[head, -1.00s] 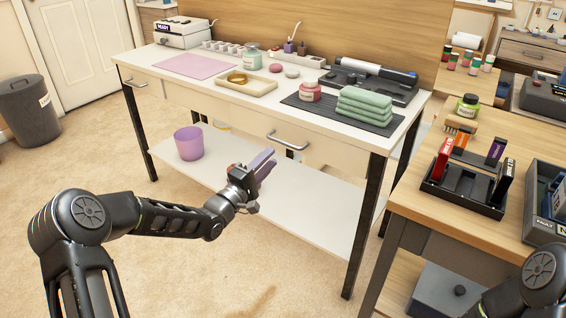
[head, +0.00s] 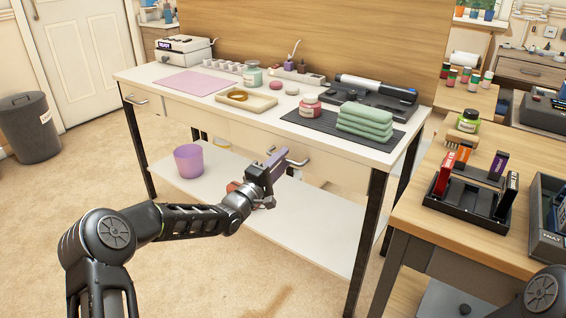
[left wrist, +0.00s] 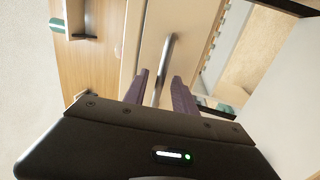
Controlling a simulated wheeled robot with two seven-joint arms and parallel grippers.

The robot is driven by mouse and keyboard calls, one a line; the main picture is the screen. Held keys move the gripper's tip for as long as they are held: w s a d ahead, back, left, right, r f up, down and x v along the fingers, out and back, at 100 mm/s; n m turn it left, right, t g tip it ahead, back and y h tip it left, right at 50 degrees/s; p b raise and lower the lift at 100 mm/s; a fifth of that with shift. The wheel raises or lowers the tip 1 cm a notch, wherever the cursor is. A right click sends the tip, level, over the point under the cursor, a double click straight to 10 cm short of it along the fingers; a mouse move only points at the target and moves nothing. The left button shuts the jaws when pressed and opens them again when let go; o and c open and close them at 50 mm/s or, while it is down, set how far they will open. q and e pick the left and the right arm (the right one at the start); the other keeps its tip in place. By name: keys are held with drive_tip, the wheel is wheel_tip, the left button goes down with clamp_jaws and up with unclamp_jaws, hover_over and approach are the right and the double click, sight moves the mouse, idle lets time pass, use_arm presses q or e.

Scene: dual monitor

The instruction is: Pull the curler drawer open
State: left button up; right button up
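The right-hand drawer (head: 325,165) is in the white table's front, below the curler (head: 375,90) on the tabletop. It looks closed in the head view. Its metal bar handle (head: 298,162) is partly hidden by my left gripper (head: 278,160). In the left wrist view, the handle (left wrist: 166,62) runs between the two purple fingers of my left gripper (left wrist: 162,88). The fingers are open, with a gap to the bar on both sides. My right gripper is out of view.
The tabletop holds folded green towels (head: 365,120) on a dark mat, a pink jar (head: 309,106) and a tray (head: 246,100). A purple bin (head: 188,161) stands on the lower shelf. A wooden table (head: 450,215) stands close on the right.

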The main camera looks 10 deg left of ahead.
use_arm(q)
drive_tip(key=shift+w+d, duration=0.15)
drive_tip(key=shift+w, duration=0.2)
drive_tip(key=shift+c, duration=0.5)
clamp_jaws()
idle(0.8)
